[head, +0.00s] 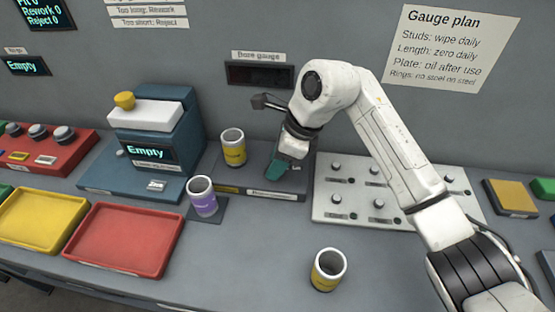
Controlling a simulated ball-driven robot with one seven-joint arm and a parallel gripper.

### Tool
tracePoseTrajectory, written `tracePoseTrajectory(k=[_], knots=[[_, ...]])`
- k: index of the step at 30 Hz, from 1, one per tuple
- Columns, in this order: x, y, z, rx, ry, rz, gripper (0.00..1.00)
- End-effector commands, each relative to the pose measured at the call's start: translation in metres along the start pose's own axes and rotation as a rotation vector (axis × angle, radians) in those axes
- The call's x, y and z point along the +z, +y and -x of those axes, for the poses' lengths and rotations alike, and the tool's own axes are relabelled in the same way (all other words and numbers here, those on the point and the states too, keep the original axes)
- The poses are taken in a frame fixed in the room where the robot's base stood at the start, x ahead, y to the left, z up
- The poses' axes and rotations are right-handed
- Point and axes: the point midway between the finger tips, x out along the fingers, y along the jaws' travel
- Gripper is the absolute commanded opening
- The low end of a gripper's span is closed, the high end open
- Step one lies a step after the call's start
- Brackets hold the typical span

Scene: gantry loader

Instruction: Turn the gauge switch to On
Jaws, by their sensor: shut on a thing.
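The dark display (260,75) labelled "Bore gauge" on the back wall is unlit. Below it, a dark grey gauge base (233,180) sits on the bench, with a small label on its front edge that is too small to read. My gripper (275,172) points down over the right part of this base, its teal tip at the surface. It is shut. The gauge switch is hidden at the fingertips, and its position cannot be read.
A yellow-banded cup (233,150) stands on the base, left of my gripper. A purple cup (203,199) and another yellow-banded cup (328,270) stand nearer. A white knob panel (330,207) lies right. Red tray (125,240) and yellow tray (40,220) lie left.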

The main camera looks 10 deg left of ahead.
Motion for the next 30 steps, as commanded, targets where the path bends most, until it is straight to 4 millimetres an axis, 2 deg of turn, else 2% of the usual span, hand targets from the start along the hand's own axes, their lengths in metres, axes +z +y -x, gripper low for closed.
tracePoseTrajectory(k=[11,30], knots=[[0.0003,0.0015,0.0032,-0.057,0.001,-0.139,0.10],[0.0038,0.0073,0.0028,-0.280,0.001,-0.673,0.10]])
